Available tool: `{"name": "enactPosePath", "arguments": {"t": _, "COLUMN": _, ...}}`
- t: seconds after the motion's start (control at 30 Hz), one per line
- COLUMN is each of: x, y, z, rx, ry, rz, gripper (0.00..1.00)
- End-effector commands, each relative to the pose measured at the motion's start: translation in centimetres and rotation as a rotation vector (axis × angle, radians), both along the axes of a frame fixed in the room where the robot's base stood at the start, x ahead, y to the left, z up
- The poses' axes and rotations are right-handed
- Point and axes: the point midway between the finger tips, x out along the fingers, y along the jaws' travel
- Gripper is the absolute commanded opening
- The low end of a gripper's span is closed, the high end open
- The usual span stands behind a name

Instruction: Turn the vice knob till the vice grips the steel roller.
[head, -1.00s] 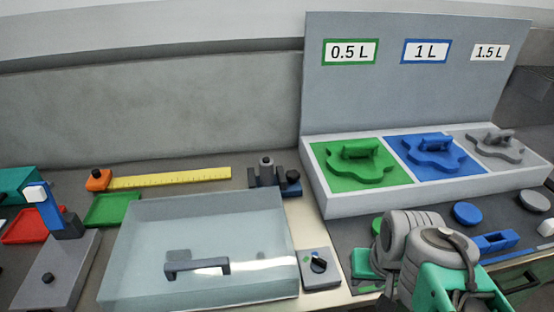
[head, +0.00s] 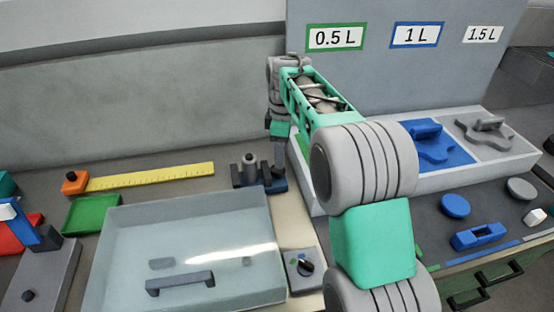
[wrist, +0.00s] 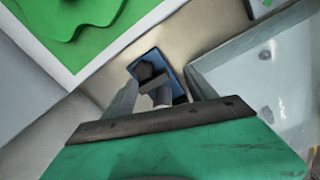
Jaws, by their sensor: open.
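The vice (head: 238,178) stands at the back of the bench, behind the clear-lidded box. It has dark grey jaws and a blue part (head: 277,186) on its right. The steel roller (head: 250,161) stands upright between the jaws; I cannot tell whether they touch it. My gripper (head: 279,160) points down over the blue part, right of the roller. In the wrist view, my open fingers (wrist: 161,82) straddle the blue part (wrist: 172,72) and the dark knob (wrist: 147,70). Contact with the knob is unclear. The head view hides most of the knob behind the fingers.
The clear-lidded box (head: 110,255) stands in front of the vice. A small dial box (head: 301,272) is at its right. The white-framed tray (head: 460,168) with coloured panels lies right of my gripper. A yellow ruler (head: 150,177) and green tray (head: 90,214) lie left.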

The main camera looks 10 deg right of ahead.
Motion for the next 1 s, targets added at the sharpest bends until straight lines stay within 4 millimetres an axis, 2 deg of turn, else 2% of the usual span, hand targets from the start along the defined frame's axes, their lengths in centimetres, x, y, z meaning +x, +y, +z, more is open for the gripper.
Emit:
{"name": "enactPosePath", "arguments": {"t": 0.03, "x": 1.9, "y": 0.0, "z": -0.8, "rx": -0.004, "ry": 0.023, "rz": 0.094, "gripper": 0.65}}
{"name": "enactPosePath", "arguments": {"t": 0.1, "x": 3.8, "y": -0.1, "z": -1.9, "rx": -0.008, "ry": 0.044, "rz": 0.216, "gripper": 0.65}}
{"name": "enactPosePath", "arguments": {"t": 0.23, "x": 5.4, "y": -0.2, "z": -3.2, "rx": -0.01, "ry": 0.061, "rz": 0.343, "gripper": 0.65}}
{"name": "enactPosePath", "arguments": {"t": 0.37, "x": 5.6, "y": -0.2, "z": -4.6, "rx": -0.01, "ry": 0.067, "rz": 0.366, "gripper": 0.65}}
{"name": "enactPosePath", "arguments": {"t": 0.6, "x": 5.5, "y": -0.2, "z": -9.0, "rx": -0.01, "ry": 0.065, "rz": 0.362, "gripper": 0.65}}
{"name": "enactPosePath", "arguments": {"t": 0.7, "x": 5.6, "y": -0.2, "z": -10.3, "rx": -0.01, "ry": 0.063, "rz": 0.362, "gripper": 0.65}}
{"name": "enactPosePath", "arguments": {"t": 0.8, "x": 5.6, "y": -0.2, "z": -11.0, "rx": -0.01, "ry": 0.062, "rz": 0.361, "gripper": 0.65}}
{"name": "enactPosePath", "arguments": {"t": 1.0, "x": 5.6, "y": -0.2, "z": -11.1, "rx": -0.01, "ry": 0.061, "rz": 0.361, "gripper": 0.65}}
